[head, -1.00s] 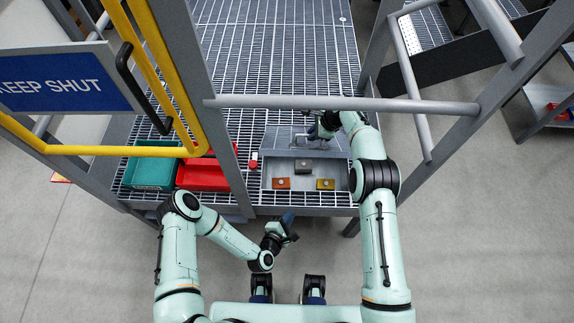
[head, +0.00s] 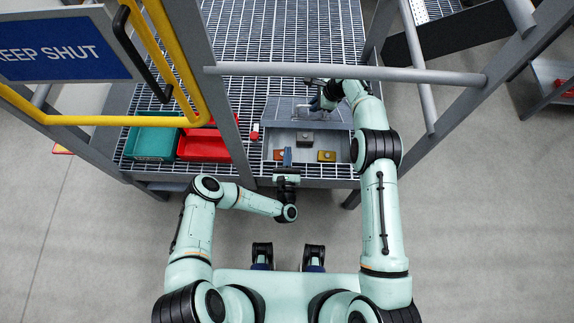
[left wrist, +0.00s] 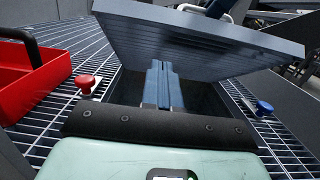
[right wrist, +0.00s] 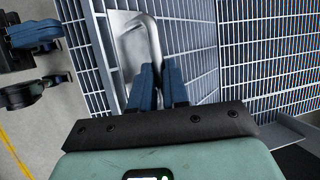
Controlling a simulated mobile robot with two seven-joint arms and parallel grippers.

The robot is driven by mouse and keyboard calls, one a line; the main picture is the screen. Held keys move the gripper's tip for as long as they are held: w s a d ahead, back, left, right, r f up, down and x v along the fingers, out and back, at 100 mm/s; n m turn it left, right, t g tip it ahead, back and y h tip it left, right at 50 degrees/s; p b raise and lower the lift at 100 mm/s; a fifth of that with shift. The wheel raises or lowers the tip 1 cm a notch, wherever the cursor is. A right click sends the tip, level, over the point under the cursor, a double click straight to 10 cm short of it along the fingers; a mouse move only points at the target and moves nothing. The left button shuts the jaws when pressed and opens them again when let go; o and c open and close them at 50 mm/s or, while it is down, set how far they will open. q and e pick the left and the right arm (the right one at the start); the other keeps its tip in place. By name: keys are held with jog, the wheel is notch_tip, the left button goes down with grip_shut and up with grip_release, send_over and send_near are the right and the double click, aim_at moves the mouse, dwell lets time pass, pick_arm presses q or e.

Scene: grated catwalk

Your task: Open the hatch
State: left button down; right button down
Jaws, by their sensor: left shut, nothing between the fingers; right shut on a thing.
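The hatch lid (head: 290,112) is raised and tilted over its opening, leaving the front of the box below uncovered. In the left wrist view the lid (left wrist: 200,42) slants above the dark opening (left wrist: 205,98). My right gripper (head: 318,102) is shut on the lid's grey bar handle, which shows in the right wrist view (right wrist: 153,40). My left gripper (head: 287,153) is shut and empty at the front edge of the opening, its fingers (left wrist: 162,85) pointing in under the lid. An orange block (head: 279,155), a grey block (head: 304,138) and a yellow block (head: 326,156) lie in the box.
A green bin (head: 152,143) and a red bin (head: 205,147) stand left of the hatch. A red knob (head: 255,133) is beside the opening, a blue knob (left wrist: 264,107) on its other side. A grey rail (head: 345,73) crosses above. The yellow gate (head: 165,60) carries a "KEEP SHUT" sign.

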aim_at(288, 125)
jog(key=shift+w+d+f, duration=0.1)
jog(key=shift+d+f, duration=0.15)
jog(key=shift+d, duration=0.1)
pick_arm(q)
jog(key=shift+w+r, duration=0.55)
jog(key=shift+w, duration=0.3)
jog(key=shift+w+r, duration=0.6)
jog(key=shift+w, duration=0.25)
jog(key=shift+w+r, duration=0.55)
jog(key=shift+w, duration=0.3)
jog(key=shift+w+r+g, duration=0.3)
jog(key=shift+w+r, duration=0.3)
jog(key=shift+r, duration=0.35)
pick_arm(e)
jog(key=shift+f, duration=0.2)
pick_arm(q)
jog(key=shift+w, duration=0.1)
pick_arm(e)
jog(key=c, duration=1.1)
grip_release()
jog(key=shift+a, duration=0.15)
jog(key=shift+r, duration=0.15)
